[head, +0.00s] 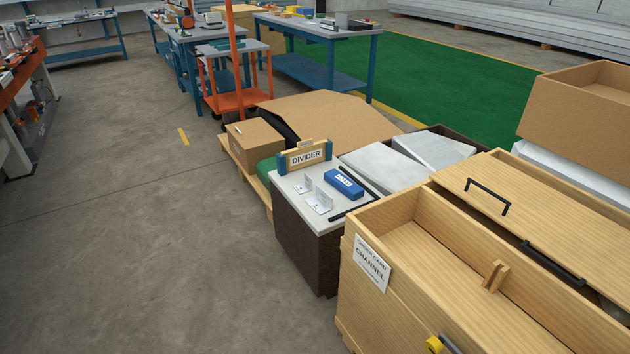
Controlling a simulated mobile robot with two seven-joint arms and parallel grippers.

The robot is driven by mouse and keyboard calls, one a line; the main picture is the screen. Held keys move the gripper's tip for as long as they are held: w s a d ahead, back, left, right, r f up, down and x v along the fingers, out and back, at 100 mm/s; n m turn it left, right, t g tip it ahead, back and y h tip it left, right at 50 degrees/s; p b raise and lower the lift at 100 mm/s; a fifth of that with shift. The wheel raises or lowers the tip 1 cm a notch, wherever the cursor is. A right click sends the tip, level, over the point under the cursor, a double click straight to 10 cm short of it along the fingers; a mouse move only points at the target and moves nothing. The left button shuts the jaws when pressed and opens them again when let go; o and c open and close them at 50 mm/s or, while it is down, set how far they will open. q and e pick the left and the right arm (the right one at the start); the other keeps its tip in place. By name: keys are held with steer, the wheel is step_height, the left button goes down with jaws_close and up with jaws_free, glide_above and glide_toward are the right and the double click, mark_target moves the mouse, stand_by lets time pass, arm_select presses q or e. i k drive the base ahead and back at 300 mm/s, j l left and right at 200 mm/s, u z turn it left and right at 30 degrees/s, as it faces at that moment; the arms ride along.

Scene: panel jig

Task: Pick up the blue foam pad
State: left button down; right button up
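The blue foam pad (344,183) lies on the light top of a dark brown stand (306,234), near the middle of the head view. It is a small blue block with a white label on it. Metal angle brackets (319,202) lie to its left, and a black strip (352,209) runs close to its right and front. A wooden frame with a "DIVIDER" sign (306,156) stands behind it on the same top. Nothing covers the pad. Neither of my grippers shows in the head view.
A wooden crate (398,303) with an "ORDER CARD CHANNEL" card stands at front right, with a partly open lid (540,208). Cardboard boxes (255,138) and grey slabs (378,163) are behind the stand. Open concrete floor (130,240) lies to the left.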

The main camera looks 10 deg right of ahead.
mark_target(350, 189)
steer(key=i+j+u, duration=0.55)
steer(key=i, duration=0.35)
steer(key=i+j, duration=0.1)
steer(key=i, duration=1.2)
steer(key=i+z, duration=0.25)
steer(key=z, duration=0.2)
steer(key=i+z, duration=0.25)
steer(key=z, duration=0.15)
steer(key=i+z, duration=0.25)
steer(key=z, duration=0.2)
steer(key=i+z, duration=0.5)
steer(key=z, duration=0.15)
